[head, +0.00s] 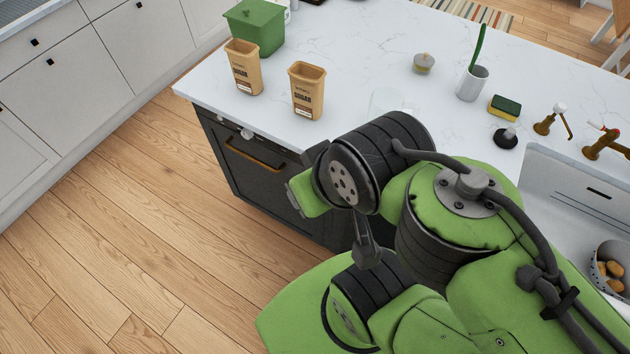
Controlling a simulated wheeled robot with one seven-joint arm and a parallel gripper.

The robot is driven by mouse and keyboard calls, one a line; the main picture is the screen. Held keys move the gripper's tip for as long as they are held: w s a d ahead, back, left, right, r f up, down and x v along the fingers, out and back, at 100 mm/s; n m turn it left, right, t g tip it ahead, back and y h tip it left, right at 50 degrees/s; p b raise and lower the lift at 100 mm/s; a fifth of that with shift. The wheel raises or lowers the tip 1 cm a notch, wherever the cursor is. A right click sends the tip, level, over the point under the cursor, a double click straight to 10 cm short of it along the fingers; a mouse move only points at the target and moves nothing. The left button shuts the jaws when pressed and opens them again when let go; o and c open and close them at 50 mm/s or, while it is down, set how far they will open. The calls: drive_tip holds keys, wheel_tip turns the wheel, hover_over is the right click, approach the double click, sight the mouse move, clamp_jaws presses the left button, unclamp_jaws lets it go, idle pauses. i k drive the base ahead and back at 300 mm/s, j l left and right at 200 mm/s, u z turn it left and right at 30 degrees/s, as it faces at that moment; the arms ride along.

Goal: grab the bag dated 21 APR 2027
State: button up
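Two tan bags with dark "SUGAR" lettering stand upright on the white counter. The left bag (243,68) is near the green bin, and the right bag (307,91) stands closer to the counter's front edge. Each has a small pale label low on its front. The dates are too small to read, so I cannot tell which is 21 APR 2027. My green and black arm fills the lower right, below and to the right of the bags. I cannot make out any gripper fingers, and nothing touches the bags.
A green bin (255,27) stands behind the bags. Wooden floor is clear at left.

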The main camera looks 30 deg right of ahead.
sight(307, 80)
drive_tip(key=i+j+z, duration=0.35)
drive_tip(key=i+j, duration=0.3)
drive_tip(key=i, duration=0.1)
